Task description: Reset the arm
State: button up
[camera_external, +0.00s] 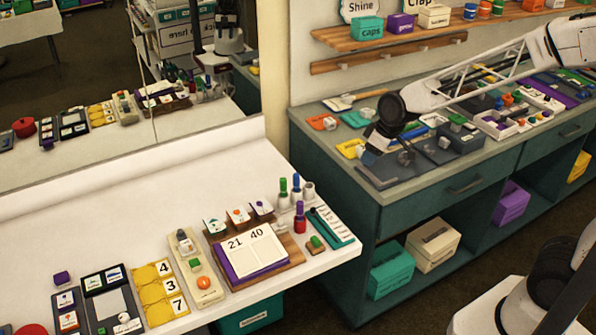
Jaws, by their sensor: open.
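My arm reaches in from the right over the grey-topped teal counter (345,188). My gripper (384,150) is dark and hangs low above a dark grey board (400,175) at the counter's left part. Its fingers are small and blend with the dark things around them; it is open, and I see nothing held. I cannot tell whether it touches the board. My base is at the bottom right, partly cut off by the picture edge.
The white table (130,215) holds an open book (248,250), number cards (165,290), bottles (300,215) and several boards. Trays and blocks crowd the counter near my gripper. A wooden shelf (400,45) with boxes hangs above. A mirror (75,60) reflects the table. Floor separates base and counter.

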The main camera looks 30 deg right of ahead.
jog(key=s+d+r+m+h, duration=0.1)
jog(key=s+d+r+m, duration=0.2)
jog(key=s+d+r, duration=0.3)
jog(key=s+d+r+m+h, duration=0.1)
jog(key=s+d+r+m, duration=0.2)
jog(key=s+d, duration=1.2)
jog(key=s+r, duration=0.2)
jog(key=s, duration=0.3)
jog(key=shift+s+d+r+m+g+h, duration=0.15)
jog(key=shift+d+r+m+g+h, duration=0.15)
jog(key=shift+d+r+m, duration=0.1)
